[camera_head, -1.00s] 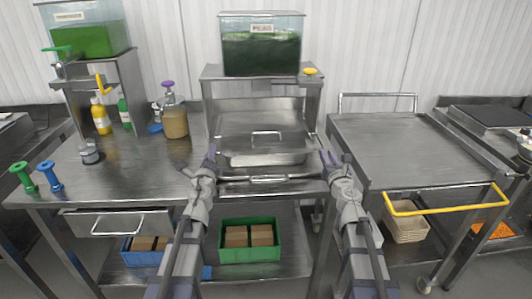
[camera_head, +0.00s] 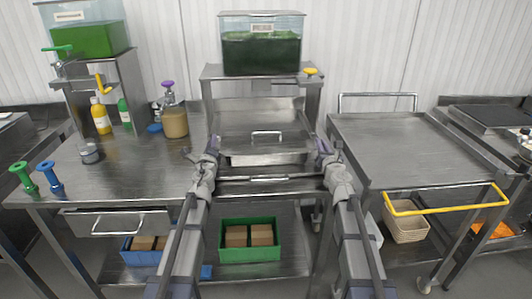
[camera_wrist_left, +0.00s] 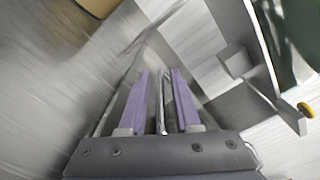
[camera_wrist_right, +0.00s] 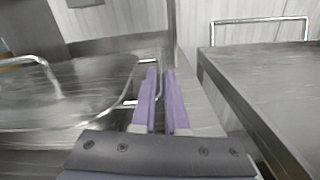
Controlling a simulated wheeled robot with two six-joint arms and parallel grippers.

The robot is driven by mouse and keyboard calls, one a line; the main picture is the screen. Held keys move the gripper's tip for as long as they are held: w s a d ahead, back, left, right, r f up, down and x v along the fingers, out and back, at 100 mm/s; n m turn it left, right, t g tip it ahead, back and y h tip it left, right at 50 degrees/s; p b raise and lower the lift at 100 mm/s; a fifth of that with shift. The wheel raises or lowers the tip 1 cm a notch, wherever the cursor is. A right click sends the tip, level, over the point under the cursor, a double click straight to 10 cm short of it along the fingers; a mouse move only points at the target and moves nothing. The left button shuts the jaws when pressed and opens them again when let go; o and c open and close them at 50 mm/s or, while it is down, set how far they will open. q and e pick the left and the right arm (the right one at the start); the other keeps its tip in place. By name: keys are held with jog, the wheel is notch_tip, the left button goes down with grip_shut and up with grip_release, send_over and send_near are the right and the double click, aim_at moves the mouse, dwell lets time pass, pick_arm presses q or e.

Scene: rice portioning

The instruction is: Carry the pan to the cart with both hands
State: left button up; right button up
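The lidded metal pan (camera_head: 268,157) sits on the left table under the raised shelf, with a lid handle (camera_head: 267,134) on top. It also shows at the left of the right wrist view (camera_wrist_right: 95,75), with a thin side handle close to the fingers. My left gripper (camera_wrist_left: 161,85) is at the pan's left end, its fingers apart with a thin metal edge between them. My right gripper (camera_wrist_right: 160,80) is at the right end, its fingers apart by a narrower gap; I cannot tell if the handle lies between them. The metal cart (camera_head: 390,150) stands to the right.
The cart top is bare, with a yellow push bar (camera_head: 447,213) in front. A raised shelf (camera_head: 255,71) with a clear bin (camera_head: 262,42) stands over the pan. A brown jar (camera_head: 175,122) stands left of it. A green crate (camera_head: 249,256) sits below.

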pick_arm(q)
grip_shut()
dwell(1.3)
